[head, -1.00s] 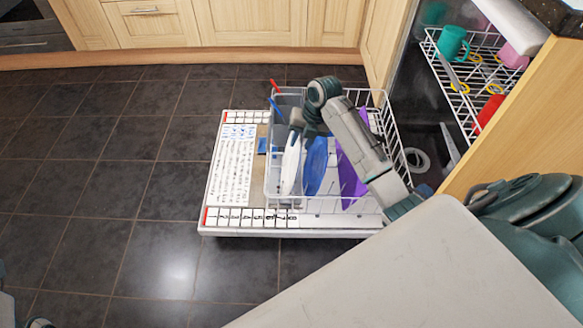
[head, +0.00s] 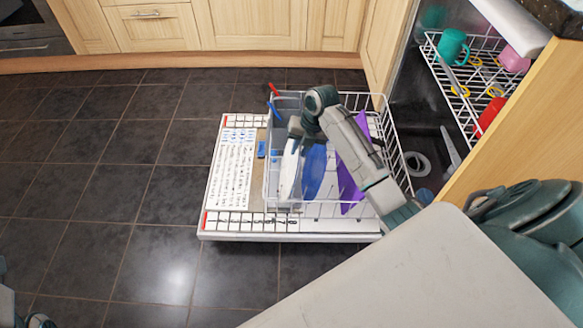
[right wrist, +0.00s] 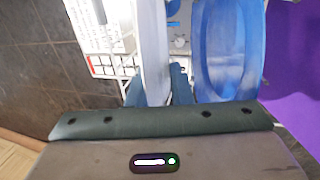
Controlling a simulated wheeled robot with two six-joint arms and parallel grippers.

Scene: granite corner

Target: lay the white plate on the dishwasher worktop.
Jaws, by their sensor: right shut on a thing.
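The white plate (head: 288,175) stands on edge in the left part of the lower dishwasher rack (head: 380,108). My right gripper (head: 294,137) reaches down from above and is shut on its upper edge. In the right wrist view the plate (right wrist: 151,45) shows edge-on between the two fingers (right wrist: 158,88). The dishwasher worktop (head: 562,12) is a dark speckled surface, only its corner showing at the upper right. A small part of my left arm shows at the lower left edge; its jaws cannot be made out.
A blue plate (head: 315,170) and a purple board (head: 352,185) stand close right of the white plate. A cutlery basket (head: 288,106) is behind it. The open door (head: 235,165) lies below the rack. The upper rack (head: 462,100) holds cups. Floor at left is clear.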

